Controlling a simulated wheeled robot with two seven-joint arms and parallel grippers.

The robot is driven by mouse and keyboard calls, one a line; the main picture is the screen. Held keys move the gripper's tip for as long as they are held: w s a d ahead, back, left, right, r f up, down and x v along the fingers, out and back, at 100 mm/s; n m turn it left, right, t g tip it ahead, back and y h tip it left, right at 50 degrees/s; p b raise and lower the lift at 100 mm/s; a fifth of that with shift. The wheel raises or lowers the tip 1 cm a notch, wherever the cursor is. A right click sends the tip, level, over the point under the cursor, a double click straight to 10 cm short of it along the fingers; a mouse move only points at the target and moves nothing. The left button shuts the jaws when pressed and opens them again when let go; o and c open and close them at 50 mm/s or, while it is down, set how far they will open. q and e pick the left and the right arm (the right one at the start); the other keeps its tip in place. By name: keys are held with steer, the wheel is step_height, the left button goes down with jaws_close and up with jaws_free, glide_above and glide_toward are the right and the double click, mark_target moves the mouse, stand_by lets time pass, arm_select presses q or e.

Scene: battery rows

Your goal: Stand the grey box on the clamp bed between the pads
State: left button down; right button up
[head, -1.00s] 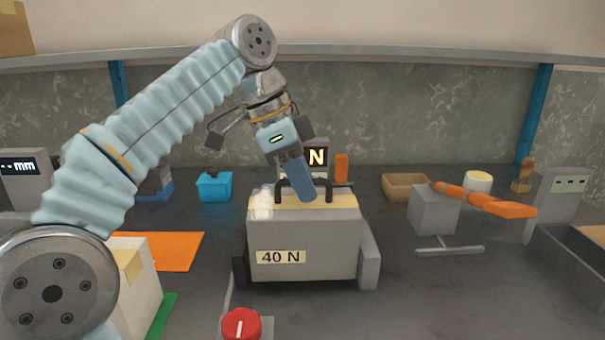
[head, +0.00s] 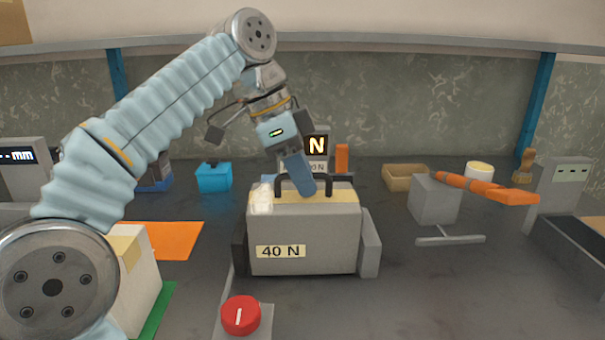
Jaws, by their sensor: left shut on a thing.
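The grey box (head: 305,232), with a "40 N" label and a dark handle (head: 328,183) on top, stands upright between a dark pad (head: 239,246) at its left and a grey pad (head: 370,245) at its right. The clamp bed under it is hidden by the box, so I cannot tell whether its base touches the bed. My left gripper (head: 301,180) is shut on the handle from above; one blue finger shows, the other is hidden. My right gripper is not in view.
A red knob (head: 240,315) is in front of the box. A display reading N (head: 316,146) stands behind it. A grey block (head: 433,200) with an orange lever (head: 487,188) is to the right. A white box (head: 137,280) sits at the left.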

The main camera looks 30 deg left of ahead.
arm_select(q)
steer(key=shift+f, duration=0.15)
steer(key=c, duration=1.2)
jaws_free()
steer(key=shift+o, duration=1)
steer(key=shift+f, duration=0.1)
steer(key=p+v, duration=0.2)
steer(key=v, duration=0.5)
steer(key=shift+s+r+p, duration=0.1)
steer(key=shift+r+p, duration=0.2)
